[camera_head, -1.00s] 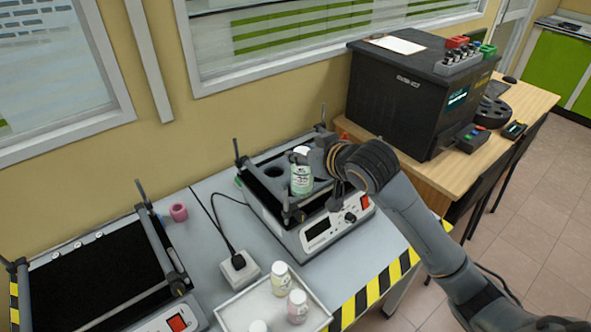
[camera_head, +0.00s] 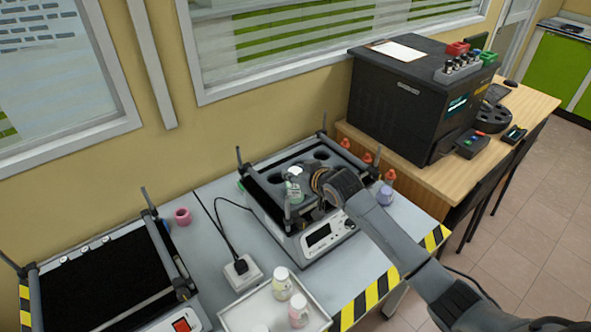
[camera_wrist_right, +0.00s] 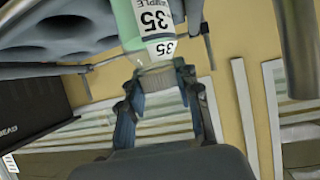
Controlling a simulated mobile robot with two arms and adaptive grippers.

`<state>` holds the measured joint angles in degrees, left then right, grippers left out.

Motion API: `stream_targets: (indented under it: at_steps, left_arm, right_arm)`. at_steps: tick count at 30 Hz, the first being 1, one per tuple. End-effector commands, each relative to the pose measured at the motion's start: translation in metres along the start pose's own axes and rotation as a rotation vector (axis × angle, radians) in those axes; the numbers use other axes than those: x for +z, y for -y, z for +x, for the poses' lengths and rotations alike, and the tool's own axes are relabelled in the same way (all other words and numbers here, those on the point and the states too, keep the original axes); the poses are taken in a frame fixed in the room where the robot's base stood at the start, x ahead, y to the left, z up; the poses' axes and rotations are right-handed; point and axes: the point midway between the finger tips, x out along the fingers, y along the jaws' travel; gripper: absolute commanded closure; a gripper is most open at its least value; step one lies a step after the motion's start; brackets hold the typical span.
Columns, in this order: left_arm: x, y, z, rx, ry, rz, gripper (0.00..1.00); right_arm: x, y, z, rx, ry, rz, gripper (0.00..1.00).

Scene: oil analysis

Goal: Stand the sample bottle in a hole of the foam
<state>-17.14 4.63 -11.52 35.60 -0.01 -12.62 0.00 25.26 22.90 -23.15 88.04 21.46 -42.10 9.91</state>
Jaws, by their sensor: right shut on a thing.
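The sample bottle (camera_head: 295,188) is pale green with a white cap and a label; in the wrist view it reads "SAMPLE" and 35 (camera_wrist_right: 153,22). My right gripper (camera_head: 308,186) is shut on the bottle's top end, and its two fingers (camera_wrist_right: 160,88) show around the cap in the wrist view. The dark grey foam (camera_head: 304,164) has several round holes and lies in the black-framed shaker (camera_head: 318,240). The bottle is roughly upright over the foam's front part. Its lower end is cut off in the wrist view, so I cannot tell whether it is in a hole. My left gripper is not in view.
Upright posts (camera_head: 239,160) stand at the shaker's corners. Several red-capped bottles (camera_head: 386,192) stand behind and right of it. A white tray (camera_head: 245,310) with bottles is in front. A second shaker (camera_head: 110,285) stands left, and a black machine (camera_head: 410,100) stands back right.

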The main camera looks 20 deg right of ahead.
Motion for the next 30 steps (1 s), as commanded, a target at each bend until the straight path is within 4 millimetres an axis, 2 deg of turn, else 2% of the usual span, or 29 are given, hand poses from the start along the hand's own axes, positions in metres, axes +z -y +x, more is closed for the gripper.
stream_targets:
  at_steps: [9,10,13,25,30]
  left_arm:
    - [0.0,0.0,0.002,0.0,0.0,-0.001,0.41]
    - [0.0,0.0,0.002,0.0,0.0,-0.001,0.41]
    - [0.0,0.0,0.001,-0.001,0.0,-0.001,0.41]
    - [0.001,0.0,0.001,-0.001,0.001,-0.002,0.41]
    - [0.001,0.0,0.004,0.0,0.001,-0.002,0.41]
  right_arm:
    - [0.003,0.0,0.002,-0.001,-0.001,0.0,1.0]
    - [0.004,0.0,0.002,-0.001,0.001,0.0,0.65]
    - [0.003,0.0,0.002,-0.001,0.0,0.0,0.45]
    - [0.0,0.0,-0.002,0.0,0.0,0.0,0.45]
    - [0.001,0.0,-0.019,-0.001,-0.001,0.0,0.45]
